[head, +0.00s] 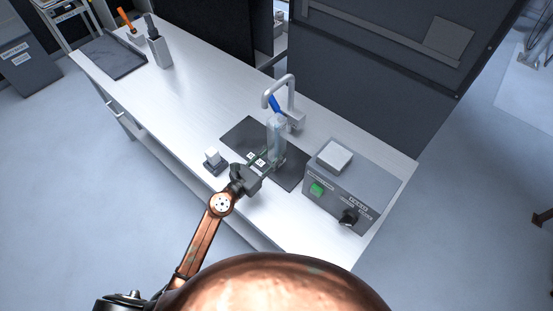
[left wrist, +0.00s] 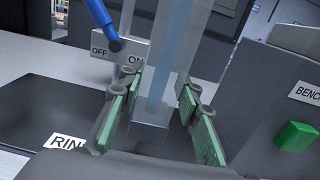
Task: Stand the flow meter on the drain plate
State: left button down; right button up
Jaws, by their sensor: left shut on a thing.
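The flow meter (head: 277,137) is a tall clear column with a pale blue core, roughly upright beneath the tap. In the left wrist view the flow meter (left wrist: 168,75) stands between my green finger pads. My left gripper (head: 271,160) is shut on its lower part; the left wrist view shows both fingers (left wrist: 160,112) on either side of it. The drain plate appears to be the dark flat plate (head: 243,131) on the bench, with a label starting "RIN" in the left wrist view (left wrist: 40,115). The flow meter's foot is over this plate; I cannot tell whether it touches. My right gripper is not in view.
A grey tap (head: 292,100) with a blue lever (left wrist: 103,25) rises just behind the flow meter. A grey control box (head: 345,190) with a green button stands close right. A small white block on a dark base (head: 213,158) is left of my gripper. The bench's left middle is clear.

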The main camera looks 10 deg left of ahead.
pick_arm(q)
jog(key=f+b, duration=0.2)
jog(key=f, duration=0.1)
jog(key=shift+w+d+f, duration=0.15)
jog(key=shift+d+f, duration=0.15)
jog(key=shift+d, duration=0.05)
jog(key=shift+f, duration=0.15)
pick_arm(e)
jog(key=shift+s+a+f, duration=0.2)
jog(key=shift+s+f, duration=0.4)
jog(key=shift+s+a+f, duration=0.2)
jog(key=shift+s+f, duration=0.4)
pick_arm(q)
jog(key=c, duration=1.9)
grip_release()
jog(key=o, duration=0.5)
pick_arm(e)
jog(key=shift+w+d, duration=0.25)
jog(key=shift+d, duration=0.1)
